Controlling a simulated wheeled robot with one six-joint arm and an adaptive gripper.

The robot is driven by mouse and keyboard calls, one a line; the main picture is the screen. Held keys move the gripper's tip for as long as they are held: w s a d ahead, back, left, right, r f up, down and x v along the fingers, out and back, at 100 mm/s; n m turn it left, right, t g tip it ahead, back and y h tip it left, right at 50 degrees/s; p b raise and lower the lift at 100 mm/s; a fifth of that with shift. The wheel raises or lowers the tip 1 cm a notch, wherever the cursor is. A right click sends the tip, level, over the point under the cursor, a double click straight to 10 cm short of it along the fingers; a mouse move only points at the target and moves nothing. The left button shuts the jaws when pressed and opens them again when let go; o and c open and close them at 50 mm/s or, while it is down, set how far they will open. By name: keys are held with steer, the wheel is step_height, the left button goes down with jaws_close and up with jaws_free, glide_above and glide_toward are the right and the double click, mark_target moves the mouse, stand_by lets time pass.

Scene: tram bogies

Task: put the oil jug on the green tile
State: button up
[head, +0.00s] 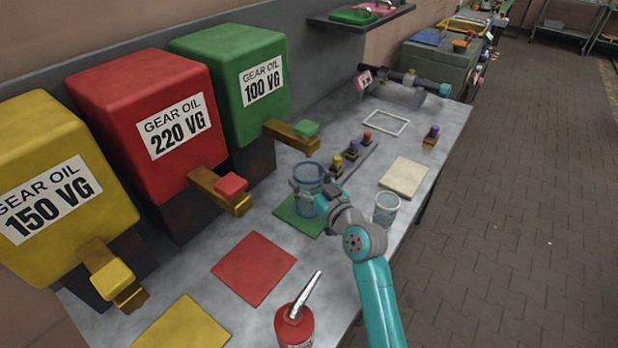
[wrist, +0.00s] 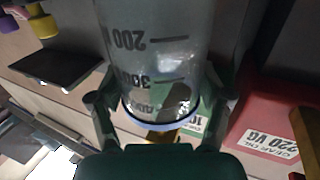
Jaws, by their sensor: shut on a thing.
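The oil jug (head: 307,174) is a clear graduated vessel with a blue rim, upright over the green tile (head: 289,211) in the head view. I cannot tell whether its base touches the tile. In the wrist view the jug (wrist: 160,50) fills the middle, its printed scale upside down. My gripper (head: 318,194) is shut on the jug from the near right side. Its fingers show on both sides of the jug in the wrist view (wrist: 160,98). Part of the tile is hidden by the jug and my arm.
A green gear oil tank (head: 232,85) with a spout stands behind the jug. A clear beaker (head: 386,210) stands right of my wrist. A red tile (head: 254,268), a red oil can (head: 294,328) and a yellow tile (head: 183,325) are nearer. Small coloured pieces (head: 352,150) stand beyond.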

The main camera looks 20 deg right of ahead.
steer(key=o, duration=1.7)
steer(key=shift+f, duration=0.1)
steer(key=v, duration=1.2)
